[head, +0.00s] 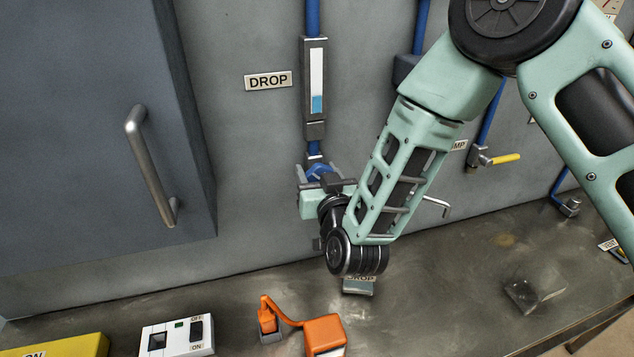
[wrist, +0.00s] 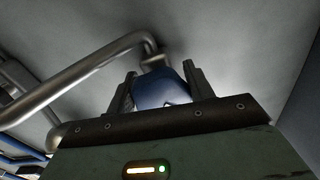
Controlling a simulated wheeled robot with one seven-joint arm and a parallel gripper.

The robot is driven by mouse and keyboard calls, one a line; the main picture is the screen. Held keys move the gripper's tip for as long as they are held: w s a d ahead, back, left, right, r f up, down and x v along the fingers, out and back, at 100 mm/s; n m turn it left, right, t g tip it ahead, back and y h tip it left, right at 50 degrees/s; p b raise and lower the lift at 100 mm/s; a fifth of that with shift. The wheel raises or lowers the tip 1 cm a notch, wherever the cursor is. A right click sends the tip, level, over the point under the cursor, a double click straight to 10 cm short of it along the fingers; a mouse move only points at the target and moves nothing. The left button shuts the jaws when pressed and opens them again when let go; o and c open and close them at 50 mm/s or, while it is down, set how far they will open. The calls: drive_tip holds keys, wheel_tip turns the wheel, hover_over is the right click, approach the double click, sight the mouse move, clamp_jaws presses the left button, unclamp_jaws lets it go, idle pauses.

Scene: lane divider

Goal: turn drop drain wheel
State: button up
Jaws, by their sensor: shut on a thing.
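The blue drop drain wheel (head: 319,168) sits on the pipe below the sight gauge (head: 316,88) beside the DROP label (head: 268,80). My gripper (head: 322,178) is at the wheel, with my arm reaching in from the upper right. In the wrist view the two dark fingers of my gripper (wrist: 160,88) stand on either side of the blue wheel (wrist: 161,92) and are shut on it. My gripper and wrist hide much of the wheel and its fitting in the head view.
A cabinet with a metal handle (head: 150,165) stands at the left. A yellow-handled valve (head: 492,159) is on the wall to the right. An orange device (head: 322,334) and a white switch box (head: 178,336) lie on the bench. A grey pipe (wrist: 85,78) runs close to my gripper.

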drive_tip(key=shift+n+b, duration=1.65)
drive_tip(key=shift+n, duration=0.35)
drive_tip(key=o, duration=1)
drive_tip(key=shift+c, duration=0.2)
drive_tip(key=shift+s+d+b, duration=0.15)
drive_tip(key=shift+s+b, duration=0.25)
drive_tip(key=shift+s, duration=0.2)
drive_tip(key=p+v, duration=0.2)
drive_tip(key=v, duration=0.9)
drive_tip(key=shift+r, duration=0.35)
